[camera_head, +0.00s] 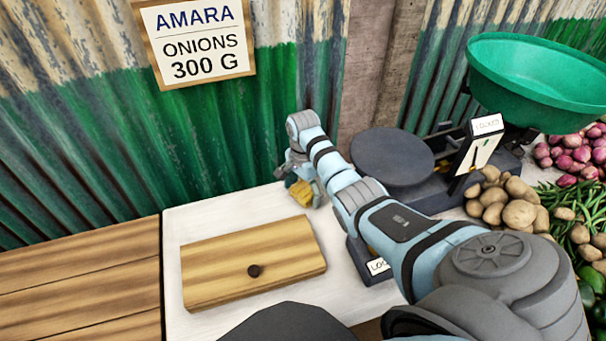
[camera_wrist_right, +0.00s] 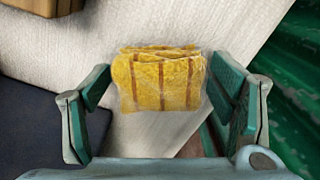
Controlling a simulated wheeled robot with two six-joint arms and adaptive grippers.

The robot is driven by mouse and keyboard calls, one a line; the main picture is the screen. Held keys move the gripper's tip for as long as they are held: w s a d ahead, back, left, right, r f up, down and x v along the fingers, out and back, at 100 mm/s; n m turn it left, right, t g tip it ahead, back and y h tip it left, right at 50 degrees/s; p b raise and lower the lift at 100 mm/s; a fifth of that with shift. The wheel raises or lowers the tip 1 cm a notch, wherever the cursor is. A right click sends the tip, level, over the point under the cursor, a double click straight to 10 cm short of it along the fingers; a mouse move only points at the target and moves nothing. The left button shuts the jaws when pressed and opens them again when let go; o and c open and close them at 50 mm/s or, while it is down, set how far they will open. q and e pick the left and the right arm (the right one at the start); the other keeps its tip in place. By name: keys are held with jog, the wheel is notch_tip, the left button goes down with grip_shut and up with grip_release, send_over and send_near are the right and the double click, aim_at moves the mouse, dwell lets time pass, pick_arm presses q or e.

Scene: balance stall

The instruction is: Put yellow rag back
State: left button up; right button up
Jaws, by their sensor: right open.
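The yellow rag (camera_head: 301,193) is a small folded cloth with brown stripes. It lies on the white tabletop near the green corrugated wall in the head view. In the right wrist view the rag (camera_wrist_right: 160,80) sits between the two fingers. My right gripper (camera_head: 303,187) is at the rag, and its fingers (camera_wrist_right: 168,105) stand apart on either side of it. A gap shows between the left finger and the rag; the right finger is close to it, and I cannot tell whether they touch. My left gripper is not in view.
A wooden box with a dark knob (camera_head: 255,245) stands on the white table (camera_head: 225,215). A scale with a dark round plate (camera_head: 392,157) and green pan (camera_head: 540,75) stands at right. Potatoes (camera_head: 520,214) and onions (camera_head: 570,160) lie beyond. A sign (camera_head: 200,42) hangs on the wall.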

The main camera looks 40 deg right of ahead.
aim_at(303, 189)
notch_tip(303, 189, up, 12)
jog(key=p, duration=0.4)
jog(key=shift+r, duration=0.15)
